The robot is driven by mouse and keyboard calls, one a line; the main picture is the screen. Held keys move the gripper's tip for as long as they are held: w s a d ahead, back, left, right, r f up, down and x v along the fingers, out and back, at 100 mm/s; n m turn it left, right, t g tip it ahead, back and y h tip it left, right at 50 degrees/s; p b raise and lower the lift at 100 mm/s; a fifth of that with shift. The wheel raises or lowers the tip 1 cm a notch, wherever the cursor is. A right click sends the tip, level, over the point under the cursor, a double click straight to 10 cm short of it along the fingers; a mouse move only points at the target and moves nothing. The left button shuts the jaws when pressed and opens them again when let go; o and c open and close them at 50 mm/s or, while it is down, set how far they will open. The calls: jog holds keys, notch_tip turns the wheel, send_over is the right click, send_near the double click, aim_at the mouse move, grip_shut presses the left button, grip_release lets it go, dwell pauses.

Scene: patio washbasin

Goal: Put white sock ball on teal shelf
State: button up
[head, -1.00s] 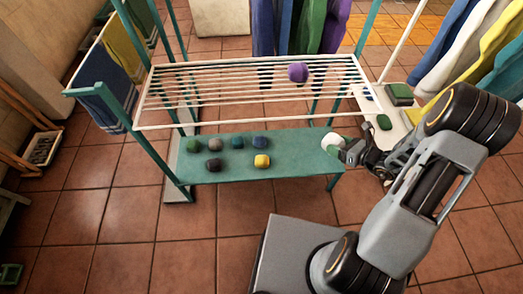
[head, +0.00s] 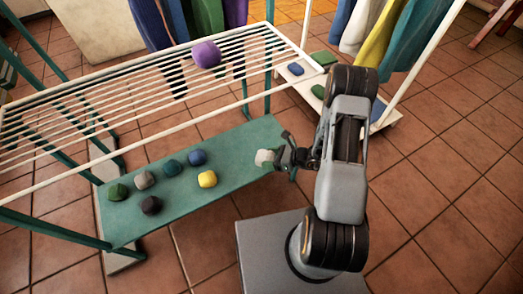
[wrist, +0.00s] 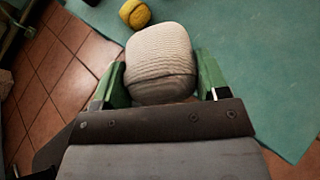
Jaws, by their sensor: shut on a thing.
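The white sock ball (head: 265,157) is between the fingers of my gripper (head: 281,157), at the right part of the teal shelf (head: 240,149). In the wrist view the white sock ball (wrist: 159,62) is ribbed, with my gripper's green fingers (wrist: 157,82) shut on its two sides. The teal shelf (wrist: 262,75) shows beneath and to the right of it. I cannot tell whether the ball touches the shelf or hangs just above it.
A yellow sock ball (head: 207,179), a blue one (head: 197,157) and several darker ones sit on the shelf's left and middle. A white-barred rack (head: 100,98) with a purple ball (head: 206,54) stands above the shelf. Shelf around the white ball is bare.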

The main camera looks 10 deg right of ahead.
jog(key=w+d+f+b, duration=0.1)
jog(key=w+f, duration=0.2)
jog(key=w+d+f+b, duration=0.2)
jog(key=w+f, duration=0.1)
jog(key=w, duration=0.1)
jog(key=w+d+f+b, duration=0.2)
jog(key=w+f, duration=0.1)
jog(key=w, duration=0.1)
jog(key=shift+w+d, duration=0.15)
jog(key=shift+w+d+f+b, duration=0.15)
jog(key=shift+f+b, duration=0.25)
jog(key=shift+f, duration=0.5)
jog(key=shift+w+a+f+b, duration=0.1)
jog(key=shift+f+b, duration=0.3)
jog(key=shift+f, duration=0.5)
jog(key=shift+f, duration=0.15)
jog(key=o, duration=0.9)
